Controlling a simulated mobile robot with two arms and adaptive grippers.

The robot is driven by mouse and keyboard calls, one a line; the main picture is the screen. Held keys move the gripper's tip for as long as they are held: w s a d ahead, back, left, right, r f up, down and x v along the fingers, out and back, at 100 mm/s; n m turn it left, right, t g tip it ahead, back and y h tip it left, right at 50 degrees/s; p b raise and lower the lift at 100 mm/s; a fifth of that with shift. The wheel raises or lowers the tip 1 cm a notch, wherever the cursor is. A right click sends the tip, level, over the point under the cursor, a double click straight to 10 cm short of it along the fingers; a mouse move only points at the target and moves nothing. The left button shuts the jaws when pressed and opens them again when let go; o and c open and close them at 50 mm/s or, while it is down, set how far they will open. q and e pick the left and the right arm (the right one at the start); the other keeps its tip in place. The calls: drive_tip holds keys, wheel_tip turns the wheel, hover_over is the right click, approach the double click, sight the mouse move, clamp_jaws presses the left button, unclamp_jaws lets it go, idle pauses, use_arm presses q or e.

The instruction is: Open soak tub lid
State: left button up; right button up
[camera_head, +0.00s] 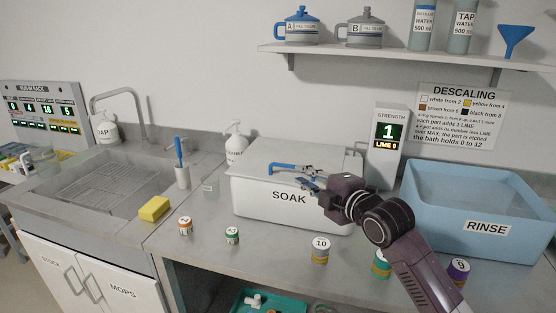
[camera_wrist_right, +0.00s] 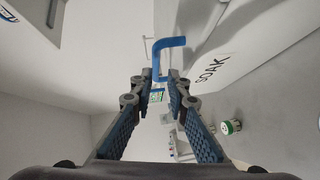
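The white soak tub (camera_head: 262,197), marked SOAK, stands on the counter; its lid (camera_head: 325,155) lies flat on top, shut. A blue bar handle (camera_head: 285,167) sits on the lid toward the front. My right gripper (camera_head: 306,184) is at the lid's front edge, close to the handle. In the right wrist view the blue handle (camera_wrist_right: 168,42) lies at the fingertips of my right gripper (camera_wrist_right: 160,83), with part of it showing between them. The fingers stand apart, and contact with the handle cannot be told. My left gripper is not in view.
The blue rinse tub (camera_head: 440,205) stands to the right, and the strength display (camera_head: 388,140) behind. Small numbered pots, one marked 10 (camera_head: 320,252), stand along the front of the counter. A pump bottle (camera_head: 236,145) is behind the soak tub's left end. A shelf (camera_head: 400,53) hangs above.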

sight(293, 167)
drive_tip(key=shift+w+a+r, duration=0.2)
drive_tip(key=shift+w+r, duration=0.2)
drive_tip(key=shift+p+x, duration=0.35)
drive_tip(key=shift+x, duration=1.95)
drive_tip(key=shift+w+a+f, duration=0.2)
drive_tip(key=shift+w+a, duration=0.1)
drive_tip(key=shift+w, duration=0.25)
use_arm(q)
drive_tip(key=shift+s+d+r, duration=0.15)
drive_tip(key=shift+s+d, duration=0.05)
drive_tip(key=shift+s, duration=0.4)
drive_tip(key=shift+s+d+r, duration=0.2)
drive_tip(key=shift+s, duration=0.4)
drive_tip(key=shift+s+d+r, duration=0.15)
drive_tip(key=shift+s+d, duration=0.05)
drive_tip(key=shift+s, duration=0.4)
use_arm(e)
clamp_jaws()
